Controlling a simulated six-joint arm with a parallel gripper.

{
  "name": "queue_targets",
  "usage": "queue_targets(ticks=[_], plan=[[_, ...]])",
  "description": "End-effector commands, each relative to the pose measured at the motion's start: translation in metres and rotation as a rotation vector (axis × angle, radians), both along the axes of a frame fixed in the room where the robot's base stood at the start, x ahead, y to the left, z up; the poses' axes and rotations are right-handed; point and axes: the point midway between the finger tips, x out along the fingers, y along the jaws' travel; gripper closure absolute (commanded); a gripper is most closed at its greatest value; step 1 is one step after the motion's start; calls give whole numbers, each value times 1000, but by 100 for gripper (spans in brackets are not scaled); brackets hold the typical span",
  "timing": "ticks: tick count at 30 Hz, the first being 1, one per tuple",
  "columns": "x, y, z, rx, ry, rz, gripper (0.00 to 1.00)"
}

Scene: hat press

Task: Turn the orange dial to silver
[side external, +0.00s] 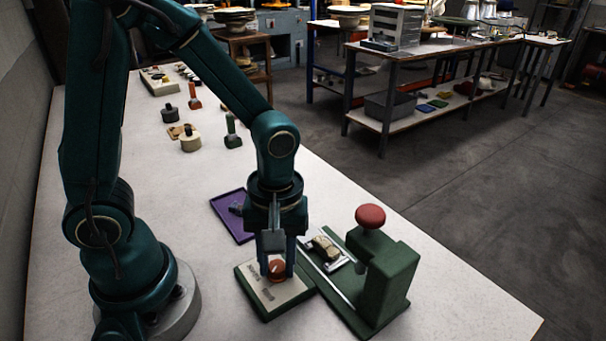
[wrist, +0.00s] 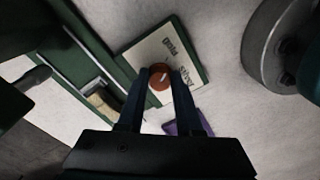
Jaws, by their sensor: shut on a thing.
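The orange dial (side external: 277,268) sits on a pale label plate with a green base (side external: 293,293). My gripper (side external: 276,271) points straight down with its two blue fingers shut on the sides of the dial. In the wrist view the dial (wrist: 159,77) shows between the fingertips (wrist: 161,80), with a short pale mark on its top. Dark lettering stands on the plate (wrist: 150,50) in two places around the dial, too small and tilted to read surely. The fingers hide part of the dial's rim.
A green press (side external: 388,285) with a red knob (side external: 370,216) stands close to the right of the plate, with a tan block (side external: 325,247) on its slide. A purple tray (side external: 224,207) lies behind my gripper. Several stamps stand farther back. The table's front right is clear.

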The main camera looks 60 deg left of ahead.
Motion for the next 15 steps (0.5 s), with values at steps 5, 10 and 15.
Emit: queue_targets(ticks=[5,10,15], plan=[[-1,0,1,0,0,-129,100],[-1,1,1,1,-1,-285,100],[-2,1,1,0,0,-446,100]])
